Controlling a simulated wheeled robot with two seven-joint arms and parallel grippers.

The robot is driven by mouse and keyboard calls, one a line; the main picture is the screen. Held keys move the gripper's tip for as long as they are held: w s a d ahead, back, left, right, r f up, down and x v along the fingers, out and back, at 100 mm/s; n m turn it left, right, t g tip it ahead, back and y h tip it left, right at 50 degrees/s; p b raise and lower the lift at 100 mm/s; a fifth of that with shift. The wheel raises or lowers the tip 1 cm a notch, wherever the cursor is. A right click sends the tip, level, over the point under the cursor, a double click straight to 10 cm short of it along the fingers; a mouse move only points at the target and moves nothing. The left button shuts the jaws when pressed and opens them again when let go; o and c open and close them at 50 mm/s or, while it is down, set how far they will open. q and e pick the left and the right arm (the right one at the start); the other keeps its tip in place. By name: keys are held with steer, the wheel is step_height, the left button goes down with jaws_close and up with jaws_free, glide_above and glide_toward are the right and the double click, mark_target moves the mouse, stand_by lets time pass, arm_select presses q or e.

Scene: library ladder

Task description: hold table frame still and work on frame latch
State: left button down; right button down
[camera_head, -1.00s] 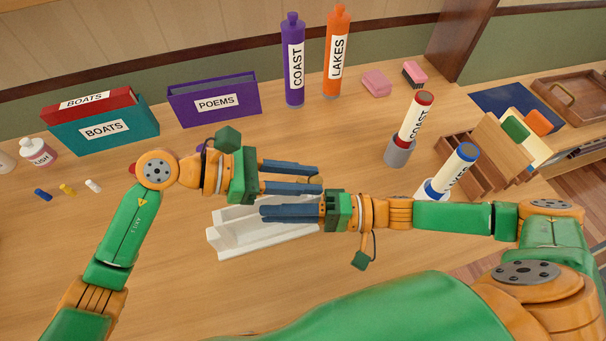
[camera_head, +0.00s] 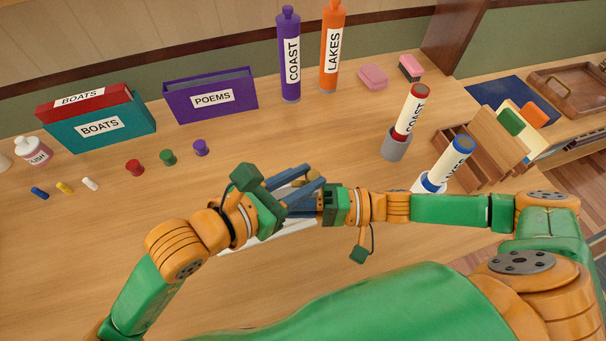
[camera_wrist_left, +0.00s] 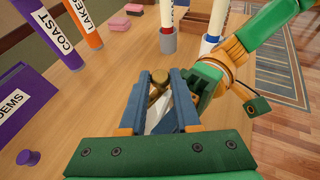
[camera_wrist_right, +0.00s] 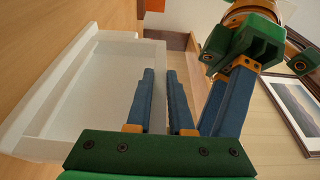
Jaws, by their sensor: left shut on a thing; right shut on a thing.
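The white table frame (camera_head: 268,240) lies on the table in front of me, largely covered by my grippers in the head view. The right wrist view shows its raised rim and flat inner face (camera_wrist_right: 88,88). My right gripper (camera_wrist_right: 159,75) is shut on the frame's edge; the exact contact is hard to see. My left gripper (camera_head: 315,180) is angled across the right gripper's fingers. A brown, round-ended piece, seemingly the frame latch (camera_wrist_left: 159,78), is at its fingertips; the jaws look shut on it, though the contact is partly hidden. The two grippers are very close together.
Red (camera_head: 134,168), green (camera_head: 168,157) and purple (camera_head: 200,147) caps stand left of the grippers. Binders (camera_head: 100,125) and tall tubes (camera_head: 289,60) stand behind. Capped tubes in holders (camera_head: 396,144) and a wooden organiser (camera_head: 490,140) are at right. The front-left tabletop is clear.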

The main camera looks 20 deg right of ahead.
arm_select(q)
steer(key=shift+s+f, duration=0.1)
stand_by(0.4)
steer(key=c, duration=0.6)
jaws_free()
steer(key=shift+d, duration=0.1)
steer(key=c, duration=0.3)
steer(key=shift+w+a+r+g, duration=0.3)
steer(key=shift+w, duration=0.15)
steer(key=shift+w+a+r+g, duration=0.25)
steer(key=shift+w+g, duration=0.05)
steer(key=shift+w, duration=0.1)
steer(key=a, duration=0.2)
steer(key=a+m+g, duration=0.1)
steer(key=a+g, duration=0.1)
steer(key=a, duration=0.1)
steer(key=shift+w+a, duration=0.3)
steer(key=shift+w, duration=0.05)
steer(key=s+a+r+m+g+h, duration=0.1)
steer(key=s+a+r+m+g, duration=0.15)
steer(key=a, duration=0.25)
steer(key=shift+m+t, duration=0.25)
steer(key=shift+m, duration=0.3)
steer(key=x, duration=0.7)
steer(key=r+x, duration=0.1)
steer(key=x, duration=0.3)
steer(key=shift+w+d, duration=0.25)
steer(key=shift+d, duration=0.15)
jaws_close()
